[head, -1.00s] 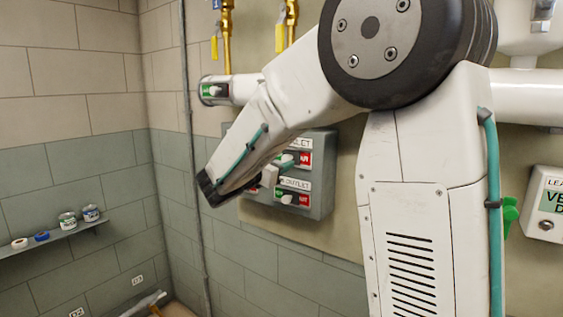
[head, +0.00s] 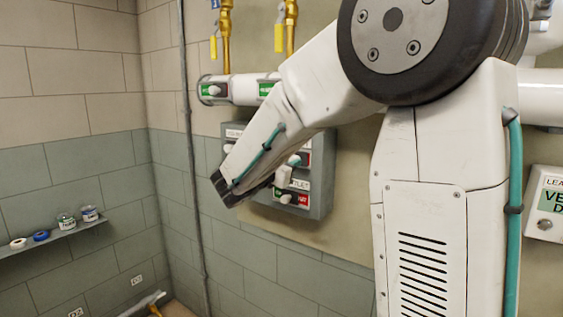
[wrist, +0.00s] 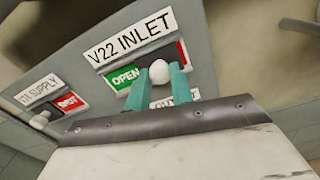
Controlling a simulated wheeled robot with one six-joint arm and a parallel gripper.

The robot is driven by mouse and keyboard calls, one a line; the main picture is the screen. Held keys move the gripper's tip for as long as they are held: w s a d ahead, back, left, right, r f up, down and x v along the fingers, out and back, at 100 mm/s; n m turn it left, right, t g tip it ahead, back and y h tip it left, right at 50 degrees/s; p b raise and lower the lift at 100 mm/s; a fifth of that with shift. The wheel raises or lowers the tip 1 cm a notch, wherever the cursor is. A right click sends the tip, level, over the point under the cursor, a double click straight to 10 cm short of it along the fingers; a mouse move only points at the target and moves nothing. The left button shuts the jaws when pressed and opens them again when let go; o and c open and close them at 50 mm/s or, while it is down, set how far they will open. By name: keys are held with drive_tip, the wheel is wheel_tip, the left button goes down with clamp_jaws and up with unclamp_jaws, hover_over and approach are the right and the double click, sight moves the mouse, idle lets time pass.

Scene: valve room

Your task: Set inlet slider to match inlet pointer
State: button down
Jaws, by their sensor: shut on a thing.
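In the wrist view the inlet slider's white knob (wrist: 160,70) sits between the two teal fingertips of my gripper (wrist: 160,85), below the label "V22 INLET" (wrist: 128,35). My gripper is shut on this knob. Green "OPEN" (wrist: 123,77) shows left of the knob and a strip of red (wrist: 183,54) right of it. In the head view my gripper (head: 293,160) is at the grey panel (head: 320,200), and my arm hides much of the panel. Two green-marked indicators show on the white pipe, at left (head: 213,90) and right (head: 265,89); I cannot tell which is the inlet pointer.
A supply slider (wrist: 40,120) with red showing is at the left of the wrist view. An outlet label (wrist: 178,98) is partly hidden below the inlet slider. In the head view a shelf (head: 60,235) with cans and tape rolls is far left.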

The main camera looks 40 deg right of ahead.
drive_tip(key=shift+s+d, duration=0.1)
drive_tip(key=shift+s, duration=0.25)
drive_tip(key=c, duration=1.2)
unclamp_jaws()
drive_tip(key=v, duration=0.7)
drive_tip(key=shift+s+a, duration=0.15)
drive_tip(key=shift+a, duration=0.2)
